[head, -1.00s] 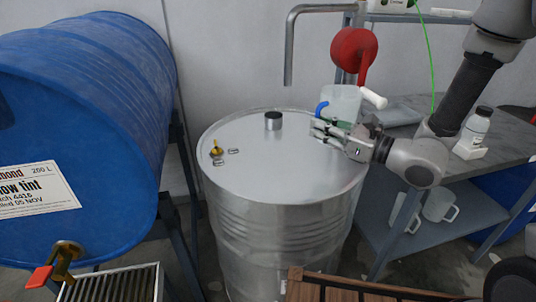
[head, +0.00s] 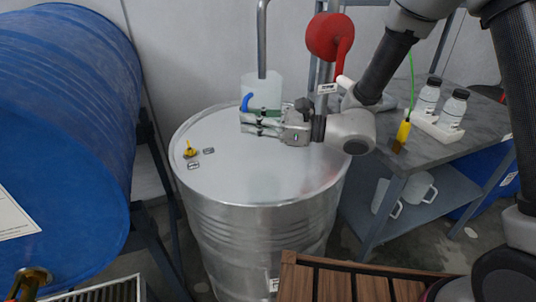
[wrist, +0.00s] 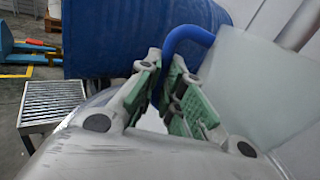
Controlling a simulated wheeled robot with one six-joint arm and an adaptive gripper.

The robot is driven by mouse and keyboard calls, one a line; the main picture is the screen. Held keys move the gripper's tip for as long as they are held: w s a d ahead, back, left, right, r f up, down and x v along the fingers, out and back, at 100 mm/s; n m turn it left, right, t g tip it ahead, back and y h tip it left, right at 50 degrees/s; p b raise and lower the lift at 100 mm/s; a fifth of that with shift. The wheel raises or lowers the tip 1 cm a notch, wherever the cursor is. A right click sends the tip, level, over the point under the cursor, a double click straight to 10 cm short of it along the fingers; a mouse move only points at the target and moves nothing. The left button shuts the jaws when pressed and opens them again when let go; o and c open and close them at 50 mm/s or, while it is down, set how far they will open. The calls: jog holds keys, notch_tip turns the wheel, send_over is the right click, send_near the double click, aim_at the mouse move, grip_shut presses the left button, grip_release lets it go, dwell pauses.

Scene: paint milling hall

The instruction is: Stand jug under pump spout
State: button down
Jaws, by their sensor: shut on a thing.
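The jug (head: 262,92) is translucent pale with a blue handle (head: 246,102). It is upright over the far part of the steel drum top, below the grey pump spout (head: 262,45). The spout's lower end overlaps the jug's mouth in the head view; I cannot tell its depth. My gripper (head: 248,122) is shut on the handle. In the wrist view the blue handle (wrist: 188,36) passes by the green finger pads, with the jug wall (wrist: 250,85) at right. The jug's base is hidden behind my gripper.
The steel drum (head: 250,190) has a yellow-brass fitting (head: 190,149) on top. A blue drum (head: 70,130) lies at left. At right a grey table (head: 470,150) holds white bottles (head: 455,105) and a yellow-handled brush (head: 402,132); white mugs (head: 415,187) stand on its lower shelf.

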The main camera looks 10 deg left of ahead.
notch_tip(320, 180, down, 9)
jog(key=shift+f, duration=0.15)
dwell(0.4)
jog(key=c, duration=1.5)
grip_release()
jog(key=shift+f, duration=0.1)
jog(key=shift+c, duration=0.2)
jog(key=shift+d, duration=0.2)
jog(key=d, duration=1.1)
jog(key=shift+s+d, duration=0.3)
